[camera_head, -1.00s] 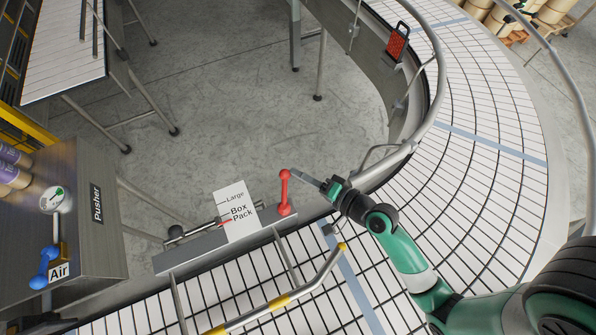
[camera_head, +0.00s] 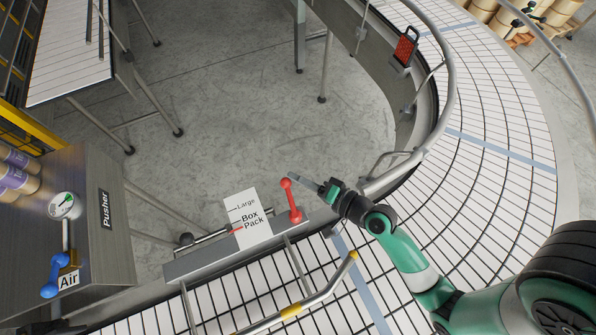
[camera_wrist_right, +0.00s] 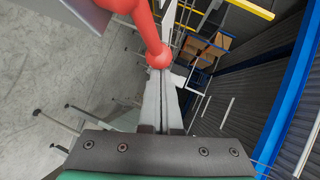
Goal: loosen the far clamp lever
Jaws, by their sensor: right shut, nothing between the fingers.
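The far clamp lever is the red lever (camera_head: 291,201) with a ball at each end. It stands on the grey rail beside the white "Large / Box Pack" card (camera_head: 247,216), tilted slightly left at its top. My right gripper (camera_head: 293,178) comes from the right, its fingertips close to the lever's upper ball. In the right wrist view the shut fingers (camera_wrist_right: 163,95) point at the red ball (camera_wrist_right: 158,56), which lies just past their tips. I cannot tell whether they touch. Nothing is held. My left gripper is not seen.
A yellow-ended guide rail (camera_head: 320,290) runs over the white slatted conveyor (camera_head: 490,190) in front of the lever. A "Pusher" cabinet (camera_head: 115,250) with a blue air valve (camera_head: 55,275) stands at left. Open floor (camera_head: 250,110) lies beyond the lever.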

